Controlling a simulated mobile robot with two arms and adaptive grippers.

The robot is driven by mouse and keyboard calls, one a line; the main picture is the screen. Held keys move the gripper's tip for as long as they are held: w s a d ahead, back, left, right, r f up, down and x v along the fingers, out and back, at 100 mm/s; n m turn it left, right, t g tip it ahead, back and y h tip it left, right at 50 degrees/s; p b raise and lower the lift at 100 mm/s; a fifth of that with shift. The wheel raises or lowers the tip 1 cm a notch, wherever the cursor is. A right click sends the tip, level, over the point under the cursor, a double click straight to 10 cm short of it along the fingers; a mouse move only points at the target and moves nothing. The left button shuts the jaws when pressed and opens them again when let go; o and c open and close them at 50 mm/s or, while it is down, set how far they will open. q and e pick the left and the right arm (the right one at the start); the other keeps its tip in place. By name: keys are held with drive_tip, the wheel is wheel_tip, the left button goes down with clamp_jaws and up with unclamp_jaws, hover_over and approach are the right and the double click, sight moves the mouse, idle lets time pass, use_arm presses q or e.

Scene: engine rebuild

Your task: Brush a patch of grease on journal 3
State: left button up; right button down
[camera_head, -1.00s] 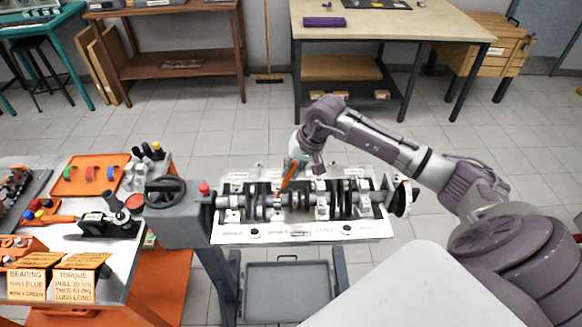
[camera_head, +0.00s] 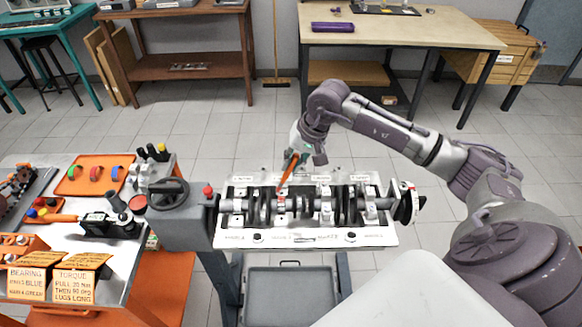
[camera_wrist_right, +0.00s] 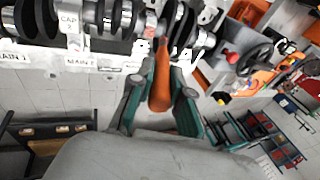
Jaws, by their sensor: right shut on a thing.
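My right gripper (camera_head: 297,158) is shut on a brush with an orange handle (camera_head: 287,176), tilted with its tip down. In the right wrist view the handle (camera_wrist_right: 160,88) sits between the two green-padded fingers (camera_wrist_right: 160,104). The brush's lower end is at the crankshaft (camera_head: 343,205), left of its middle, by a small red patch. I cannot tell whether the bristles touch the journal. The crankshaft lies across a pale engine block (camera_head: 375,237). Labels reading MAIN mark the block, but their numbers are hard to read. My left gripper is not in view.
The block is on a grey stand with a handwheel (camera_head: 168,193) at left. A steel cart (camera_head: 118,262) there holds an orange tray (camera_head: 73,182), tools and two cardboard signs. A grey drip tray (camera_head: 288,290) is below the block. Open floor lies behind.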

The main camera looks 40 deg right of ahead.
sight(295, 157)
wheel_tip(295, 157, up, 2)
drive_tip(key=shift+s+a+r+p, duration=0.1)
drive_tip(key=shift+s+p, duration=0.05)
drive_tip(key=shift+p, duration=0.15)
drive_tip(key=shift+r, duration=0.6)
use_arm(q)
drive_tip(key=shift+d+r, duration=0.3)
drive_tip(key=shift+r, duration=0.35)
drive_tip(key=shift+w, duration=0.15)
use_arm(e)
drive_tip(key=shift+s+d+f+b, duration=0.15)
drive_tip(key=shift+d+f+b, duration=0.2)
drive_tip(key=shift+f+b, duration=0.25)
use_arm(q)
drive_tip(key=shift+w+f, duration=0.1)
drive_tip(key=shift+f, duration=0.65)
use_arm(e)
drive_tip(key=shift+r, duration=0.15)
